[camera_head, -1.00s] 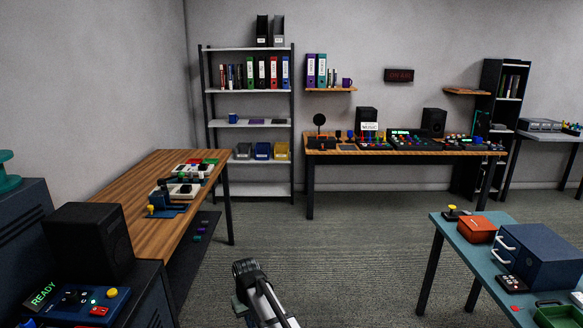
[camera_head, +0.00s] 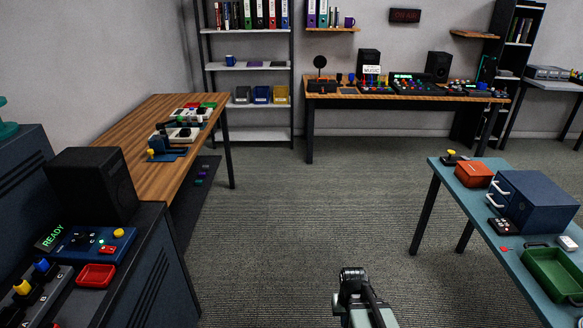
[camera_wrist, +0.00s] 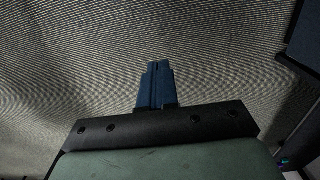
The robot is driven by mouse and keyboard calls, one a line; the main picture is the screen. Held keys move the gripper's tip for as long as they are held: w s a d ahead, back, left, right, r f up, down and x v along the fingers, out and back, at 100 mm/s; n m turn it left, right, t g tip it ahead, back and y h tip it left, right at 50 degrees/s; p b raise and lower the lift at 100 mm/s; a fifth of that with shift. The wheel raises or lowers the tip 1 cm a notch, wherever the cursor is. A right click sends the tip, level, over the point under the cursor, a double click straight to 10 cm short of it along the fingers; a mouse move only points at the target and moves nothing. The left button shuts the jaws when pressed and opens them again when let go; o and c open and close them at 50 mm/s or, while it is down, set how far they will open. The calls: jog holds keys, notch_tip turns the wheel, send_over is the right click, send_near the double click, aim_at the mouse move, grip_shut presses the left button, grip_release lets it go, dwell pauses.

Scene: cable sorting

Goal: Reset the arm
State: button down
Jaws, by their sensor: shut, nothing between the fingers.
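My arm shows at the bottom of the head view, low over the open carpet; its gripper fingers are not clearly seen there. In the wrist view my gripper (camera_wrist: 159,85) points at the carpet, its two blue fingers pressed together with nothing between them. It touches no object.
A wooden bench (camera_head: 140,120) stands at the left, with a dark cabinet (camera_head: 172,275) in front of it. A teal table (camera_head: 447,180) with a blue drawer box (camera_head: 538,203) and a green tray (camera_head: 553,275) stands at the right. The carpet (camera_head: 300,220) between them is clear.

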jog(key=s+f+g, duration=0.3)
jog(key=s+f, duration=0.6)
jog(key=s, duration=0.5)
jog(key=s+f+g, duration=0.3)
jog(key=s+f, duration=0.7)
jog(key=s, duration=0.4)
jog(key=shift+s+g, duration=0.3)
jog(key=shift+s, duration=0.05)
